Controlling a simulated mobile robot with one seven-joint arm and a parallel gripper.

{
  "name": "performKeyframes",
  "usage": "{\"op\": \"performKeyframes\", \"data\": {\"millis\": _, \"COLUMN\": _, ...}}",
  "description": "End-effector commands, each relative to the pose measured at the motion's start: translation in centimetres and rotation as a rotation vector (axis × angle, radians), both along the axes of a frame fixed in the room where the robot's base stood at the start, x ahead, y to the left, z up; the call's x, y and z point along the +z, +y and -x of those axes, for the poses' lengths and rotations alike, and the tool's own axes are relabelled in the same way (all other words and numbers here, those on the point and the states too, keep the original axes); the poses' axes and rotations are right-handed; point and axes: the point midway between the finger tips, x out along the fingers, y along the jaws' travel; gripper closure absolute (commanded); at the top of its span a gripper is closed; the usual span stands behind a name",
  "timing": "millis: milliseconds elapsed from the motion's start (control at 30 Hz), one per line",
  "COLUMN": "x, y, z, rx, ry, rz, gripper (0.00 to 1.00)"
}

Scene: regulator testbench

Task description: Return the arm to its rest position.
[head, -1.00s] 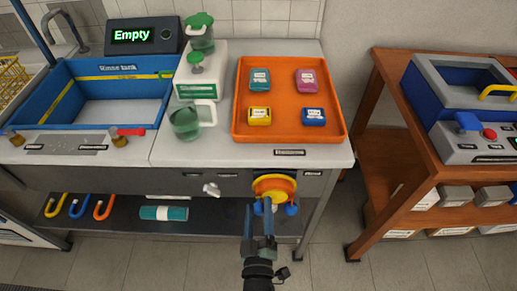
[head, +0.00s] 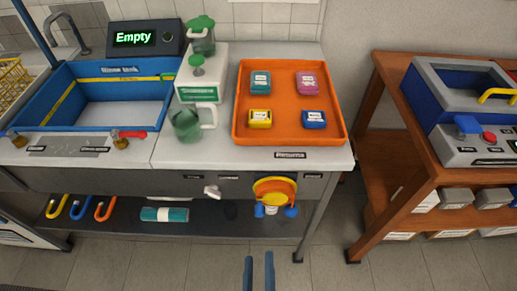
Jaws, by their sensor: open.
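My gripper (head: 258,272) shows at the bottom edge of the head view, its two blue fingers apart with nothing between them. It is over the floor in front of the bench, below and apart from the orange and yellow round fitting (head: 274,188) on the bench front. The rest of my arm is out of view.
The bench top (head: 225,150) carries an orange tray (head: 290,138) with several small coloured packs, a green-and-white dispenser (head: 200,87) and a blue sink (head: 65,105). A display (head: 145,37) reads "Empty". A wooden cart (head: 430,180) stands right. The floor (head: 180,265) in front is clear.

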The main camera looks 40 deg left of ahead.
Motion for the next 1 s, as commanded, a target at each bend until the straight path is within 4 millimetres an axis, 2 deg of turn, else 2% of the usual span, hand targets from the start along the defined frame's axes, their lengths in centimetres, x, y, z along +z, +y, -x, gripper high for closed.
{"op": "performKeyframes", "data": {"millis": 367, "x": 0.0, "y": 0.0, "z": 0.0, "rx": 0.0, "ry": 0.0, "rz": 0.0, "gripper": 0.39}}
{"op": "performKeyframes", "data": {"millis": 467, "x": 1.2, "y": 0.1, "z": -1.5, "rx": -0.019, "ry": -0.017, "rz": -0.014, "gripper": 0.39}}
{"op": "performKeyframes", "data": {"millis": 533, "x": 3.1, "y": 0.2, "z": -3.7, "rx": -0.052, "ry": -0.042, "rz": -0.037, "gripper": 0.39}}
{"op": "performKeyframes", "data": {"millis": 667, "x": 9.4, "y": -0.4, "z": -9.7, "rx": -0.149, "ry": -0.112, "rz": -0.119, "gripper": 0.39}}
{"op": "performKeyframes", "data": {"millis": 700, "x": 11.9, "y": -0.8, "z": -11.6, "rx": -0.184, "ry": -0.134, "rz": -0.152, "gripper": 0.39}}
{"op": "performKeyframes", "data": {"millis": 767, "x": 15.8, "y": -1.5, "z": -14.1, "rx": -0.23, "ry": -0.168, "rz": -0.203, "gripper": 0.39}}
{"op": "performKeyframes", "data": {"millis": 800, "x": 18.5, "y": -2.0, "z": -15.6, "rx": -0.258, "ry": -0.19, "rz": -0.24, "gripper": 0.39}}
{"op": "performKeyframes", "data": {"millis": 867, "x": 22.6, "y": -2.9, "z": -17.5, "rx": -0.296, "ry": -0.22, "rz": -0.299, "gripper": 0.39}}
{"op": "performKeyframes", "data": {"millis": 900, "x": 25.5, "y": -3.6, "z": -18.5, "rx": -0.318, "ry": -0.242, "rz": -0.34, "gripper": 0.39}}
{"op": "performKeyframes", "data": {"millis": 967, "x": 29.9, "y": -4.7, "z": -19.7, "rx": -0.345, "ry": -0.273, "rz": -0.402, "gripper": 0.39}}
{"op": "performKeyframes", "data": {"millis": 1000, "x": 32.9, "y": -5.5, "z": -20.2, "rx": -0.361, "ry": -0.294, "rz": -0.444, "gripper": 0.39}}
